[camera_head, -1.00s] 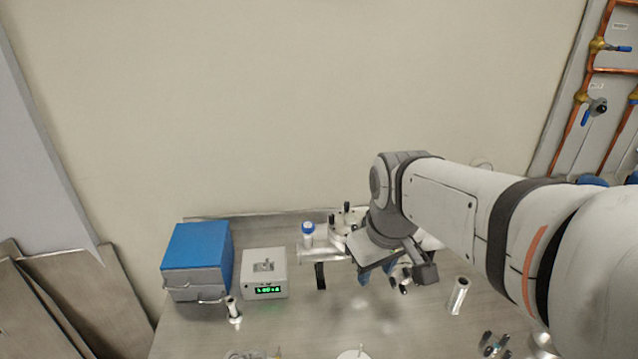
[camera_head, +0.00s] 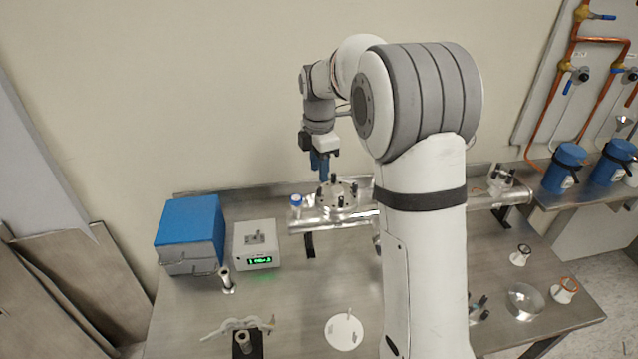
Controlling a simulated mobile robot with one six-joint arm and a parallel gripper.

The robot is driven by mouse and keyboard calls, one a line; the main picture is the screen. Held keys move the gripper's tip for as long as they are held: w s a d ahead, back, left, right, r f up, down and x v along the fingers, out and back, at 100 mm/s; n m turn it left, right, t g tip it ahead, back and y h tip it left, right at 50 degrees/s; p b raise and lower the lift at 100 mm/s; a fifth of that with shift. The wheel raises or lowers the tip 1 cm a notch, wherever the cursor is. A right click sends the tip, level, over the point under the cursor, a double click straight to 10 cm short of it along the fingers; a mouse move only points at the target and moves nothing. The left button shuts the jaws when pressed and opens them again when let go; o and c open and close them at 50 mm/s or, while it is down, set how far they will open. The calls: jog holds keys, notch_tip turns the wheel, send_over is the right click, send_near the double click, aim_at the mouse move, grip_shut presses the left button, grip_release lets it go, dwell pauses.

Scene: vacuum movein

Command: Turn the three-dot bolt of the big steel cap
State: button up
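The big steel cap (camera_head: 332,195) is a round steel disc on top of the horizontal steel chamber (camera_head: 320,220), with several dark upright bolts around its rim. The dot marks are too small to read, so I cannot tell which bolt has three dots. My gripper (camera_head: 322,177) points down with blue fingers at the cap's back left side. The fingertips are close to the bolts there; I cannot tell whether they touch one. Whether the fingers are open or shut does not show.
A blue-lidded box (camera_head: 190,230) and a grey meter with a green display (camera_head: 256,245) stand left of the chamber. A white disc (camera_head: 344,332) lies in front. My arm hides the chamber's middle.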

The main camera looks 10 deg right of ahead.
aim_at(319, 187)
notch_tip(319, 187, down, 6)
jog(key=shift+f+p, duration=0.1)
jog(key=shift+p, duration=0.3)
jog(key=shift+c, duration=0.3)
grip_shut()
